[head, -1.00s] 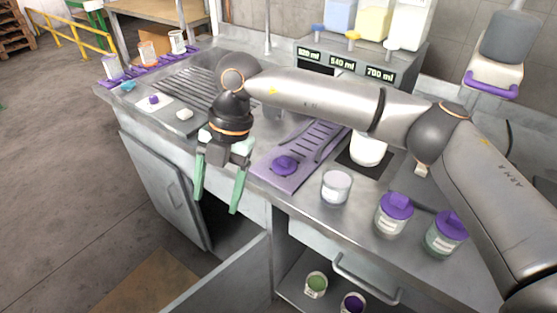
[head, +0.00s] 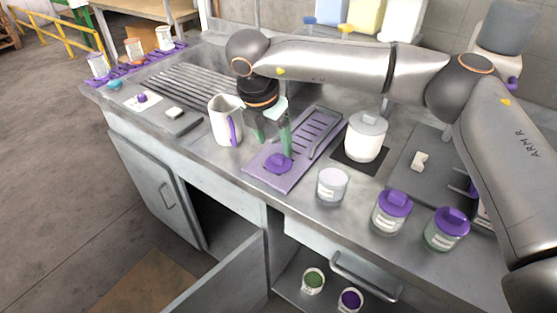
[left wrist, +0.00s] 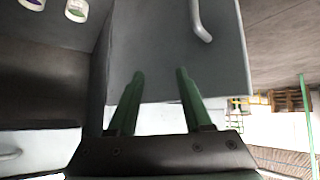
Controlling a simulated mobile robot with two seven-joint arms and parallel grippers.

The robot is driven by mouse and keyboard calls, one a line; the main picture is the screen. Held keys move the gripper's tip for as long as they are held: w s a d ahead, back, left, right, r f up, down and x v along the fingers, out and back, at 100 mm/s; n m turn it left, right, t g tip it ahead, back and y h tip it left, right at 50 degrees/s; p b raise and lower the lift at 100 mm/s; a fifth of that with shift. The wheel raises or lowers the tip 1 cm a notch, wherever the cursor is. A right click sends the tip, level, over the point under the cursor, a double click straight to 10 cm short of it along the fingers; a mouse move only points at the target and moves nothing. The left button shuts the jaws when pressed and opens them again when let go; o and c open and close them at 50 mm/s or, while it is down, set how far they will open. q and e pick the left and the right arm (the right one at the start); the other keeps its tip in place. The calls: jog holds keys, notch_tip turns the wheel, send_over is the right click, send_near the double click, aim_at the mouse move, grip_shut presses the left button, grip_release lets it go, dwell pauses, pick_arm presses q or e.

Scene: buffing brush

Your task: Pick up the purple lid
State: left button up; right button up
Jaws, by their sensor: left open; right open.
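A purple lid (head: 278,162) with a raised grip lies on the purple slotted tray (head: 262,177) on the counter. My right gripper (head: 272,150), with green fingers pointing down, is open. One finger comes down by the lid's far right edge in the picture; I cannot tell if it touches. An open glass jar (head: 332,187) stands right of the tray. My left gripper (left wrist: 157,85) shows only in the left wrist view, open and empty, in front of a grey cabinet door.
The white pitcher with a purple handle (head: 226,122) stands just left of the right gripper. Two jars with purple lids (head: 391,212) (head: 446,229) stand at the right front. A white lidded pot (head: 366,137) stands behind the open jar. A cabinet door (head: 225,282) hangs open below.

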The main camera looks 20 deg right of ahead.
aim_at(278, 157)
jog(key=x, duration=0.4)
jog(key=shift+d+f+p, duration=0.15)
jog(key=shift+f+p, duration=0.2)
grip_shut()
